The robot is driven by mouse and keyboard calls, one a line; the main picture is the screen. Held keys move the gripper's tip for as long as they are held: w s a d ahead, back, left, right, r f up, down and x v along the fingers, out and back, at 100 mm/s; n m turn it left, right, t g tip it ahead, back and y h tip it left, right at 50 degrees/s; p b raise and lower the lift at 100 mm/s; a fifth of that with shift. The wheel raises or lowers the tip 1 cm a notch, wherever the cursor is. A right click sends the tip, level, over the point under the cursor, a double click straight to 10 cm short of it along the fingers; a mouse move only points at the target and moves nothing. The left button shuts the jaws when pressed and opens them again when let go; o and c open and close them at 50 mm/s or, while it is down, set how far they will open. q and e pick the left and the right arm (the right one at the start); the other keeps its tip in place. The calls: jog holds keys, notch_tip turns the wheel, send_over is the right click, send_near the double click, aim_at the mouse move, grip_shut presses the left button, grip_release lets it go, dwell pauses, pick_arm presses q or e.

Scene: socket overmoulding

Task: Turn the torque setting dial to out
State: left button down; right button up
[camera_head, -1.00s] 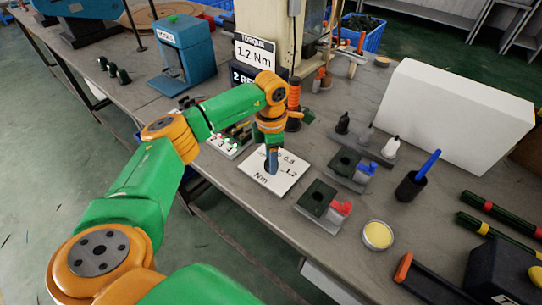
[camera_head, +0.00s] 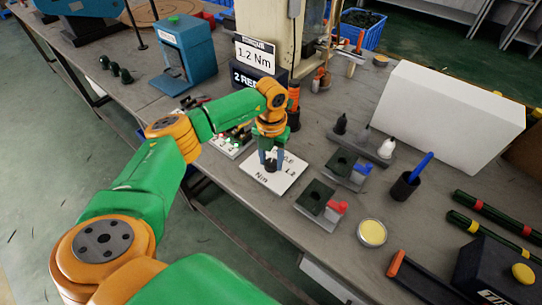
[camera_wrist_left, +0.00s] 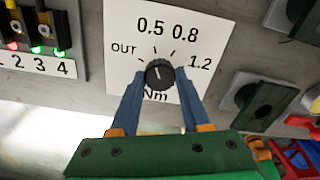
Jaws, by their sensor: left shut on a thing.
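The torque setting dial is a black round knob (camera_wrist_left: 158,74) on a white plate marked OUT, 0.5, 0.8, 1.2 and Nm. In the wrist view OUT is at the dial's upper left and 1.2 at its right. A pale line on the knob points roughly upward, but its exact setting is hard to read. The blue fingers of my left gripper (camera_wrist_left: 159,76) are shut on the knob, one on each side. In the head view my left gripper (camera_head: 270,162) reaches down onto the white plate (camera_head: 262,184). My right gripper is not in view.
A display (camera_head: 256,54) behind the dial reads TORQUE 1.2 Nm. Numbered switches with red and green lights (camera_wrist_left: 40,50) sit left of the plate. Dark blocks with red (camera_head: 336,207) and blue handles stand to its right. A large white box (camera_head: 450,115) stands further right.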

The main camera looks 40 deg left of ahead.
aim_at(271, 162)
pick_arm(q)
jog(key=n+p, duration=0.1)
jog(key=n, duration=0.3)
jog(key=shift+n+p, duration=0.9)
jog(key=shift+n, duration=1.3)
jog(key=shift+c, duration=1.9)
grip_release()
notch_tip(271, 162, up, 7)
jog(key=shift+r+b, duration=0.1)
jog(key=shift+b, duration=0.2)
